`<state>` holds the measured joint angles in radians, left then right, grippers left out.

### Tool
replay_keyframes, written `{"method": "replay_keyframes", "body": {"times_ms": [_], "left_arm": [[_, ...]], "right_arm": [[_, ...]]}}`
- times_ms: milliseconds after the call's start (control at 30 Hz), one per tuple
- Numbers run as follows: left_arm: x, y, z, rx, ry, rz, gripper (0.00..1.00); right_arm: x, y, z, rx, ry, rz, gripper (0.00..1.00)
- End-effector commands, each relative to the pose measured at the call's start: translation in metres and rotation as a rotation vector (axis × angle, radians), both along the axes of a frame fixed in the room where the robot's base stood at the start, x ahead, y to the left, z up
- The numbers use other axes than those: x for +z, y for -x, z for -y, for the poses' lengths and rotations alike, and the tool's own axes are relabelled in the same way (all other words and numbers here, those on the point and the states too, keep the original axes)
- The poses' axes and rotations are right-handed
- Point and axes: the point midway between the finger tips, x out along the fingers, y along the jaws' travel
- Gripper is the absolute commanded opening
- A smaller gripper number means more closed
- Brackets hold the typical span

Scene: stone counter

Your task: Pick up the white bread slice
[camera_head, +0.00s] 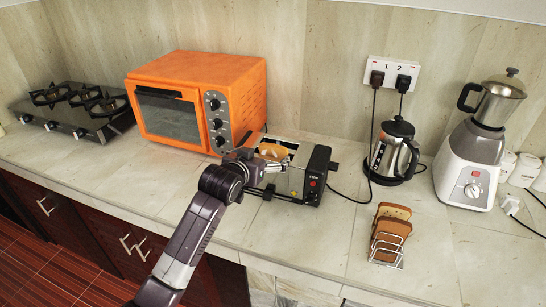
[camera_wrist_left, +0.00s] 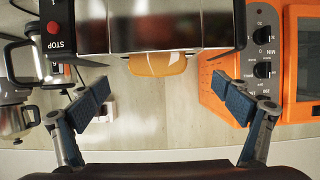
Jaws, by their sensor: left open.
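A light golden-tan bread slice (camera_head: 273,151) shows at the top of the silver and black toaster (camera_head: 317,172). In the left wrist view, which looks upside down, the slice (camera_wrist_left: 157,64) sticks out of the toaster (camera_wrist_left: 120,25). My left gripper (camera_head: 268,165) is over the near side of the toaster, partly in front of it. In the wrist view its blue-grey fingers (camera_wrist_left: 161,95) are wide apart, on either side of the slice and clear of it. The gap between them is empty. The slice's lower part is hidden in the toaster. My right gripper is not in view.
An orange oven (camera_head: 200,98) stands left of the toaster, close to it. A kettle (camera_head: 394,150) and a blender (camera_head: 478,150) stand to the right. A wire rack (camera_head: 386,262) holds browner bread slices (camera_head: 391,228). The counter between toaster and rack is clear.

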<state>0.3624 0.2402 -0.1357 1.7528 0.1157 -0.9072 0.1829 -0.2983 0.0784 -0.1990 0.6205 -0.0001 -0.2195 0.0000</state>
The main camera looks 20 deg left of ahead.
Motion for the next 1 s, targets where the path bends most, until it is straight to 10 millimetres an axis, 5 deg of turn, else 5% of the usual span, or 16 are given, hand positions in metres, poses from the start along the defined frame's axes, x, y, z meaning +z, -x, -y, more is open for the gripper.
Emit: {"method": "replay_keyframes", "body": {"times_ms": [600,1000], "left_arm": [[-0.019,-0.049,0.006,0.000,-0.001,-0.001,0.93],[-0.022,-0.052,0.006,0.000,-0.001,-0.001,0.88]], "right_arm": [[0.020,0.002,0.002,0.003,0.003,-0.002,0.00],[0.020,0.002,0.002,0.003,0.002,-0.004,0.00]]}}
